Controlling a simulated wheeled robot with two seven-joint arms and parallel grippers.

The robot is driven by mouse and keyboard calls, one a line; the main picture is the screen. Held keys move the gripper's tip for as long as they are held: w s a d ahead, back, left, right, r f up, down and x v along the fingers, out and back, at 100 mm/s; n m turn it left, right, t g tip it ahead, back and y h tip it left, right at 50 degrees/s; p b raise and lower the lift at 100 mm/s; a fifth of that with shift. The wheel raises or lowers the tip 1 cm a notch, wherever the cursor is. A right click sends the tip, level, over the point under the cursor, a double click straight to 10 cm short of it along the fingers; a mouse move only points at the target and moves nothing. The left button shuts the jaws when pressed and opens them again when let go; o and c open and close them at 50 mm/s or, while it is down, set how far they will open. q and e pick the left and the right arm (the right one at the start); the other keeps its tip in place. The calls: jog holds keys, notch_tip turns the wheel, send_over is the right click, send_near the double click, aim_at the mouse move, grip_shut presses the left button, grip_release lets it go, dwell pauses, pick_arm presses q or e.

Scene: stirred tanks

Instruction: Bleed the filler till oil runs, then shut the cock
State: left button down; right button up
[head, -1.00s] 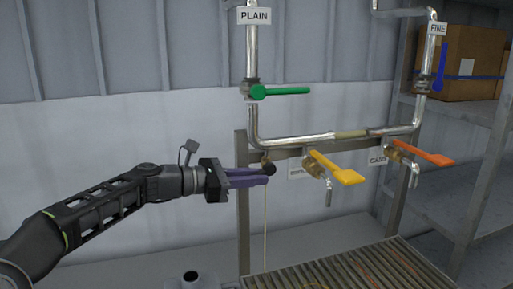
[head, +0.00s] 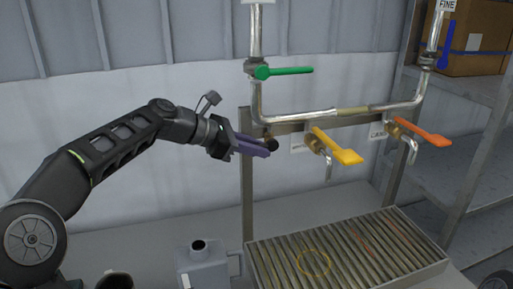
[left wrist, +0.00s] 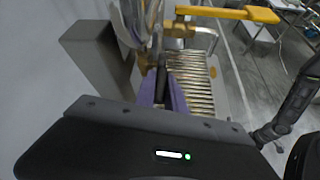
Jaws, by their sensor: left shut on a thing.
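The small bleed cock with a black knob (head: 271,143) sits at the lower left bend of the steel pipe (head: 300,116). My left gripper (head: 266,149) has its purple fingers shut on this knob. In the left wrist view the dark handle (left wrist: 162,76) shows between the two fingers. The fingers hide part of the cock. No stream of oil shows below it now. A green lever (head: 285,71) lies level on the left riser. A yellow lever (head: 338,146) and an orange lever (head: 421,134) stick out from taps on the rail. My right gripper is not in view.
A slatted grate (head: 340,262) lies under the taps. Metal shelves (head: 470,135) with a cardboard box (head: 482,40) stand at the right.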

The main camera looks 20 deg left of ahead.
pick_arm(q)
jog(key=c, duration=1.4)
grip_release()
jog(key=b+v, duration=0.2)
jog(key=v, duration=0.5)
jog(key=shift+s+a+r, duration=0.15)
jog(key=shift+s+a, duration=0.05)
jog(key=shift+a, duration=0.05)
